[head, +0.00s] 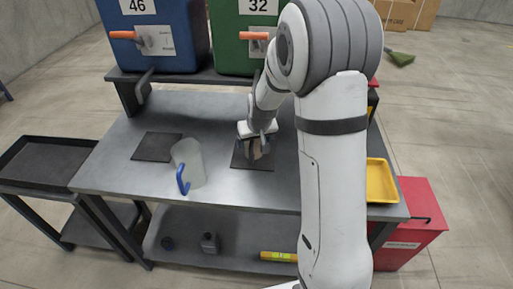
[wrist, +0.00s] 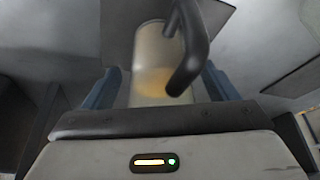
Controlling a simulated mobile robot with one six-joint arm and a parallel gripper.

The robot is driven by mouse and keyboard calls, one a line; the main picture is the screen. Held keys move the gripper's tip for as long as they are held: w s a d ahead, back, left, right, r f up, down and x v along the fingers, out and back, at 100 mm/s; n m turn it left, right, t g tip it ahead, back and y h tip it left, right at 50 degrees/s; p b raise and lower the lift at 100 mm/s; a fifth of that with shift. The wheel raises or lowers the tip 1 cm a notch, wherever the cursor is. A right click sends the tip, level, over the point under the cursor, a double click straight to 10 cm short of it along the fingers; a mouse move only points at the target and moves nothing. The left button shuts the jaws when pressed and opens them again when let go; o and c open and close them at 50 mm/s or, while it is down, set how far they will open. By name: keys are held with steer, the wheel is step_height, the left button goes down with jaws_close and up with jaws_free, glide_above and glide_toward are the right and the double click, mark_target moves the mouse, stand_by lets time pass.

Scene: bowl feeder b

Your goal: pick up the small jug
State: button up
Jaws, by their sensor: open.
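The small jug (wrist: 150,75) is a pale, translucent cylinder with an amber-toned lower part and a dark handle (wrist: 190,50) on its right in the wrist view. In the head view it is mostly hidden behind my gripper (head: 258,145), on or over the right dark mat (head: 240,162). My gripper is open, its two bluish fingers either side of the jug in the wrist view. I cannot tell whether they touch it. A larger clear jug (head: 190,158) with a blue handle stands to the left on the grey table.
Another dark mat (head: 157,147) lies left of the larger jug. A yellow tray (head: 381,181) sits at the table's right end. A blue bin (head: 160,30) and a green bin (head: 240,45) stand at the back. The table's front left is clear.

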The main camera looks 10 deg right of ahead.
steer(key=c, duration=1.2)
steer(key=shift+o, duration=0.2)
steer(key=shift+r, duration=0.1)
